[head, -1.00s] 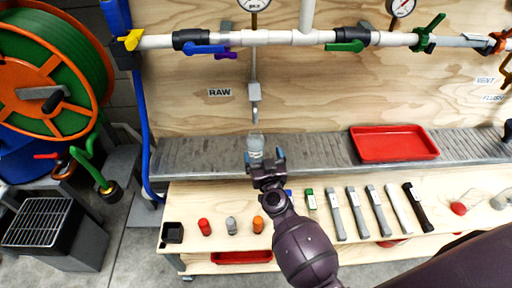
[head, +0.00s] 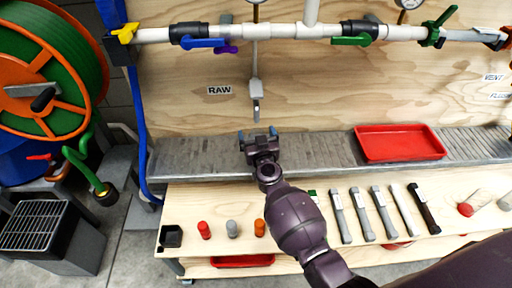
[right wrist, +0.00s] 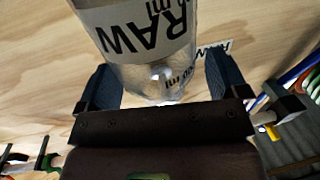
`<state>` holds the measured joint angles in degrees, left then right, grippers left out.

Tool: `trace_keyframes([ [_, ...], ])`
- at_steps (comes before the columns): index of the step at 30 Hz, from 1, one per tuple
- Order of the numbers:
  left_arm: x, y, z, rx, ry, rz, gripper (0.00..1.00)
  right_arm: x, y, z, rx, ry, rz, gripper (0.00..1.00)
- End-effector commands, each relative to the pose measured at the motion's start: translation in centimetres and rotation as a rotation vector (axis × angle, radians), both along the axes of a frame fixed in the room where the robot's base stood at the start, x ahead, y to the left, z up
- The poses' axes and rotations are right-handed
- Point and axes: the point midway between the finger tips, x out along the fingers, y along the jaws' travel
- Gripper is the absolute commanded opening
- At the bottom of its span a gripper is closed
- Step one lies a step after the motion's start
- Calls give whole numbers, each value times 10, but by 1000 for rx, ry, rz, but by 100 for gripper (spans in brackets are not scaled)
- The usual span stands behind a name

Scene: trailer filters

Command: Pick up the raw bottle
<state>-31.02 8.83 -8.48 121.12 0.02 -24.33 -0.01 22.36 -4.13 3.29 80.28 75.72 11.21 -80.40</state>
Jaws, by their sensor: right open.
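The raw bottle (right wrist: 145,45) is clear, with a pale label reading RAW. In the right wrist view it is between the two blue-grey fingers of my right gripper (right wrist: 160,85), with a gap visible beside it. My right gripper is open, and in the head view (head: 258,134) it is over the grey metal ledge, below the RAW sampling spout (head: 256,100). In the head view the bottle is hidden behind the gripper or too small to make out. My left gripper is not in view.
A red tray (head: 400,143) sits on the ledge (head: 200,155) to the right. The wooden bench (head: 195,205) in front holds red, grey and orange caps and a row of strips. White pipes with coloured valves run above. A hose reel (head: 45,70) stands at left.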

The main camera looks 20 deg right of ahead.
Motion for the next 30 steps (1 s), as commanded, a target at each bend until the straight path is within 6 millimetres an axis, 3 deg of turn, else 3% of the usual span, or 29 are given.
trace_keyframes([
  [7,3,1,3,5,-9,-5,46,1,0,0,0,0,0,92],
  [23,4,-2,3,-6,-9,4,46,1,0,1,1,-1,0,13],
  [30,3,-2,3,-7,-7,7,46,1,0,3,1,-1,0,11],
])
